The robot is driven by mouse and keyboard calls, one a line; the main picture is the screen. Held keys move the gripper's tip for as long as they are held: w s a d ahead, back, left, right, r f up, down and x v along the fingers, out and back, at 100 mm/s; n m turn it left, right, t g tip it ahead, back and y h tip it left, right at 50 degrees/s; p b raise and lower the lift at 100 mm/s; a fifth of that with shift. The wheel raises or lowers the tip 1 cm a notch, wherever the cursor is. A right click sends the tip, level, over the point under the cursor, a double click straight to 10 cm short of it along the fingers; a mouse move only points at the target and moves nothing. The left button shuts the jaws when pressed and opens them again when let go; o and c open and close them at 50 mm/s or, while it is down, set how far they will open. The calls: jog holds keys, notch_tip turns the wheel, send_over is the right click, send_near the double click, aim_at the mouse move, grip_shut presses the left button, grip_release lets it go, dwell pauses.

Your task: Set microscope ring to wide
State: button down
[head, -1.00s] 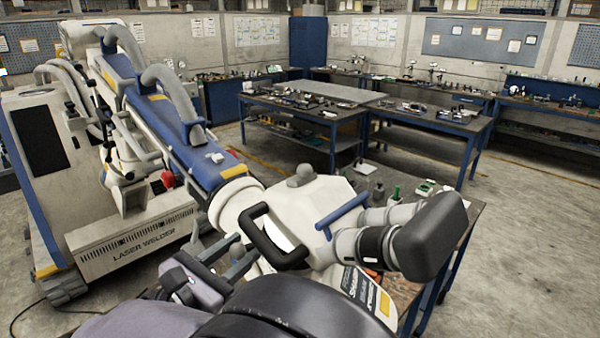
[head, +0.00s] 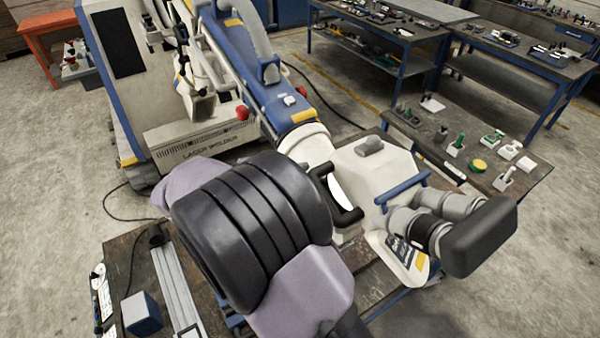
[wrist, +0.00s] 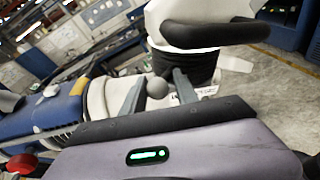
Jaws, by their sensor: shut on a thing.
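The white microscope head (head: 378,160) hangs at the end of the blue arm (head: 262,95) of the laser welder. It carries a black handle (head: 338,205), a blue handle (head: 403,186) and eyepieces (head: 425,225). In the wrist view a dark ribbed ring (wrist: 186,66) sits under the head, behind the black handle (wrist: 215,32). A grey ball knob (wrist: 157,87) shows in front of it. My gripper (wrist: 158,92) has one finger on each side of this knob and is shut on it. In the head view my arm hides the gripper and ring. I cannot read the ring's setting.
A bench (head: 530,190) with small fixtures stands to the right of the microscope. A lower table (head: 125,245) with a metal rail and a blue block lies at the front left. The welder cabinet (head: 130,100) stands behind my arm. Open floor (head: 60,150) lies to the left.

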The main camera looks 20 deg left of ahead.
jog(key=c, duration=1.2)
grip_release()
jog(key=shift+c, duration=0.2)
jog(key=o, duration=0.3)
jog(key=shift+w+d, duration=0.15)
jog(key=shift+w, duration=0.1)
jog(key=shift+o, duration=0.2)
jog(key=shift+s, duration=0.15)
jog(key=p+v, duration=0.2)
jog(key=v, duration=1.5)
jog(key=shift+p, duration=0.3)
jog(key=shift+s, duration=0.15)
